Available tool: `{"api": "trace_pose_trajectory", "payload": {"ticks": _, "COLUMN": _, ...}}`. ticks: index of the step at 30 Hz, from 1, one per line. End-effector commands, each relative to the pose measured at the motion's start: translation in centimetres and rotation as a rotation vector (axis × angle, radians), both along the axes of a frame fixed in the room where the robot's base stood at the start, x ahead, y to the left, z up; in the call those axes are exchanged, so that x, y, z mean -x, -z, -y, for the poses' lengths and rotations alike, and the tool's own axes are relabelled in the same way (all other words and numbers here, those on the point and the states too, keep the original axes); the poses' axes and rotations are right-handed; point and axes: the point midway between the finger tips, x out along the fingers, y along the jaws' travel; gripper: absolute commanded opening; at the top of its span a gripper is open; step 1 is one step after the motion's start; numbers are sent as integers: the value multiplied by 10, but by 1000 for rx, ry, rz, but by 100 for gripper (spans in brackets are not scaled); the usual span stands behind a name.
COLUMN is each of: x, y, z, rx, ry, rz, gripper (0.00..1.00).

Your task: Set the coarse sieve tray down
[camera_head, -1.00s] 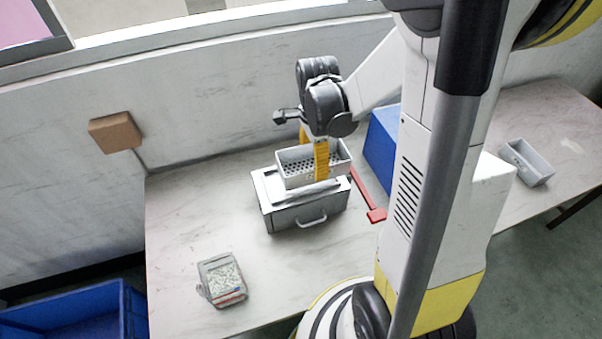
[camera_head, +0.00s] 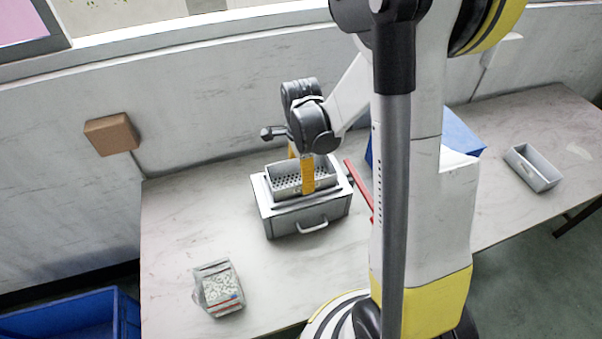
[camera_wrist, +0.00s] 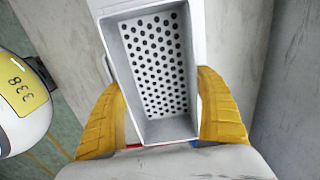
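The coarse sieve tray (camera_head: 287,192) is a pale grey rectangular tray with round holes in its floor. It sits level at the top of a grey box (camera_head: 284,225) with a front handle; I cannot tell whether it bears fully on the box. My gripper (camera_head: 300,171) reaches down from above, one yellow finger at the tray's near side and the other behind it. In the wrist view the tray (camera_wrist: 166,130) is empty, and my gripper's yellow fingers (camera_wrist: 162,85) lie against its two long walls. The tray's underside is hidden.
A red bar (camera_head: 355,182) and a blue box (camera_head: 462,133) lie right of the grey box. A grey bin (camera_head: 535,168) stands far right.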

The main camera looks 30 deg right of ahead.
Motion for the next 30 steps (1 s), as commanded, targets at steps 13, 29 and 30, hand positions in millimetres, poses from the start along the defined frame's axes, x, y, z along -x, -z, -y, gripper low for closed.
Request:
{"api": "trace_pose_trajectory", "payload": {"ticks": 13, "x": 0, "y": -12, "z": 0, "rx": 0, "ry": 0, "rz": 0, "gripper": 100}}
{"api": "trace_pose_trajectory", "payload": {"ticks": 29, "x": 0, "y": -116, "z": 0, "rx": 0, "ry": 0, "rz": 0, "gripper": 100}}
{"api": "trace_pose_trajectory", "payload": {"ticks": 30, "x": 0, "y": -119, "z": 0, "rx": 0, "ry": 0, "rz": 0, "gripper": 100}}
